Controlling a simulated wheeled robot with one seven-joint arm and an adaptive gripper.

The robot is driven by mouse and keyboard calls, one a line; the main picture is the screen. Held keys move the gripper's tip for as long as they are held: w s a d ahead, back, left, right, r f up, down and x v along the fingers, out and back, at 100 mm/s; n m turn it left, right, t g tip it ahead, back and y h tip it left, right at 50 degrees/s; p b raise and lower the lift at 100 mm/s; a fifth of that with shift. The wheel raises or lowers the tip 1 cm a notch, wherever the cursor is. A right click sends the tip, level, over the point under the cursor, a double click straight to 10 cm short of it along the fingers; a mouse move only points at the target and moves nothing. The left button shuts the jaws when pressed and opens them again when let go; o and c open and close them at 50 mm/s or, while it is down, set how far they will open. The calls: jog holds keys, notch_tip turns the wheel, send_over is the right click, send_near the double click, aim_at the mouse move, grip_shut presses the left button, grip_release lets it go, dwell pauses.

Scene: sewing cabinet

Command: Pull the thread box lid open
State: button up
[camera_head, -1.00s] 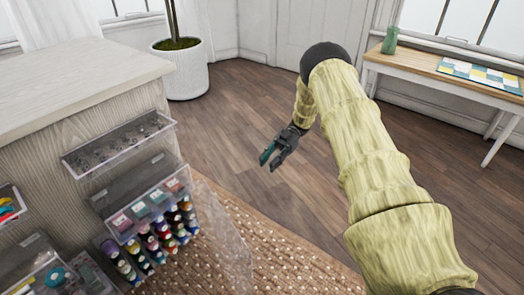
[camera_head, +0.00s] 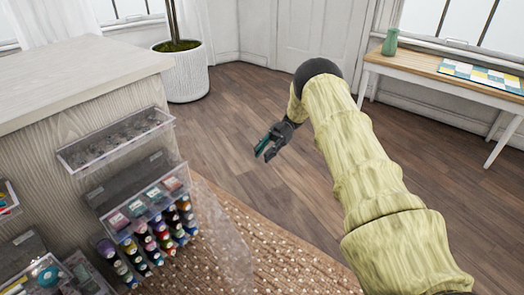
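The thread box (camera_head: 145,208) is a clear box on the side of the cabinet at the lower left. It holds several colourful thread spools, with small coloured packs in a row above them. A clear, see-through panel (camera_head: 226,235) shows to the right of the spools. I cannot tell if this panel is the lid or how far open it stands. My gripper (camera_head: 264,150) is in the air to the right of the thread box, clear of it. Its dark fingers point down and left, with a gap between them, and hold nothing.
A clear tray (camera_head: 115,140) sticks out from the cabinet (camera_head: 60,95) above the thread box. Other clear bins (camera_head: 45,275) are at the lower left. A woven rug (camera_head: 285,255) lies below. A potted plant (camera_head: 183,72) and a side table (camera_head: 430,65) stand farther back. Open floor lies between.

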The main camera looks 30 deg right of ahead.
jog(key=shift+w+d+b, duration=0.2)
jog(key=shift+w+b, duration=0.15)
jog(key=shift+w, duration=0.65)
jog(key=shift+r+p, duration=0.1)
jog(key=shift+p, duration=0.3)
jog(key=shift+c, duration=0.5)
